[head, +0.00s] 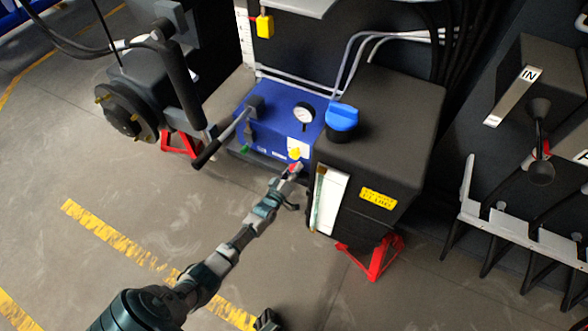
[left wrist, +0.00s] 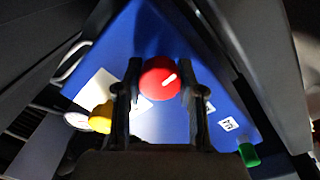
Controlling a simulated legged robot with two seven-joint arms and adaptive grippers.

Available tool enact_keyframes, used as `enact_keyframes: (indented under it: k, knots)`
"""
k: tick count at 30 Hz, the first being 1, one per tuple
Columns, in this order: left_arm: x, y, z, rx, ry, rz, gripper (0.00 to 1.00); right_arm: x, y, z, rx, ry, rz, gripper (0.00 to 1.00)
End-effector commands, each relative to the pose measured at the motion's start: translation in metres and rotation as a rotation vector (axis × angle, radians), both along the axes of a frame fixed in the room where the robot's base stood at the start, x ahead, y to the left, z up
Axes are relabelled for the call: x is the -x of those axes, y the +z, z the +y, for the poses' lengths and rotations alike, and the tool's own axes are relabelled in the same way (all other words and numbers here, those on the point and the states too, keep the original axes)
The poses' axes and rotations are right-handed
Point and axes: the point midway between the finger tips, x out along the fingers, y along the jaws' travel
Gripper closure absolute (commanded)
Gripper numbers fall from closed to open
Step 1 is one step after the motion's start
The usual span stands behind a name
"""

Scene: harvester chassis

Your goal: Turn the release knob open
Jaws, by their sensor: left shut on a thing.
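A blue power unit (head: 257,128) stands low between the wheel hub and the black tank. A round red knob (left wrist: 158,78) with a white pointer line sits on its blue panel (left wrist: 172,128). The line points to the upper right in the left wrist view. My left gripper (left wrist: 158,92) has one finger on each side of the red knob and is shut on it. In the head view my left gripper (head: 291,174) reaches the unit's front and mostly hides the red knob. A dark tip (head: 267,320) at the bottom edge may be my right gripper; its fingers cannot be made out.
A yellow knob (left wrist: 101,118) and a green knob (left wrist: 249,155) flank the red one. A black lever (head: 213,150), a gauge (head: 304,114) and a blue cap (head: 342,117) are nearby. The black tank (head: 385,125) stands close on the right. Floor in front is clear.

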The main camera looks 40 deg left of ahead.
Motion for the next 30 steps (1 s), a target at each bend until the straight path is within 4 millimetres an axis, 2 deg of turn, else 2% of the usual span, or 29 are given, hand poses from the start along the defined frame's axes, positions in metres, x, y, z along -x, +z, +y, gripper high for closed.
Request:
enact_keyframes:
  k: [1, 12, 13, 15, 16, 25, 30]
  knots:
    - [0.004, -0.013, -0.004, 0.008, -0.005, 0.024, 0.97, 0.0, -0.002, 0.0, 0.0, 0.0, 0.003, 0.6]
    - [0.004, -0.013, -0.005, 0.011, -0.007, 0.024, 0.97, 0.0, -0.003, 0.0, -0.001, 0.0, 0.009, 0.6]
    - [0.004, -0.013, -0.006, 0.011, -0.007, 0.024, 0.57, 0.0, -0.003, 0.0, -0.001, 0.0, 0.01, 0.6]
    - [0.004, -0.012, -0.005, 0.01, -0.008, 0.022, 0.39, 0.0, -0.003, 0.0, -0.001, 0.0, 0.011, 0.6]
    - [0.004, -0.012, -0.005, 0.01, -0.006, 0.02, 0.36, 0.0, -0.004, 0.0, -0.001, 0.0, 0.011, 0.6]
    - [0.003, -0.004, -0.003, 0.008, -0.004, 0.008, 0.36, 0.0, -0.004, 0.0, -0.002, -0.003, 0.017, 0.6]
    - [0.022, -0.005, -0.007, 0.009, -0.005, 0.008, 0.36, 0.002, -0.003, 0.0, -0.001, -0.001, 0.012, 0.6]
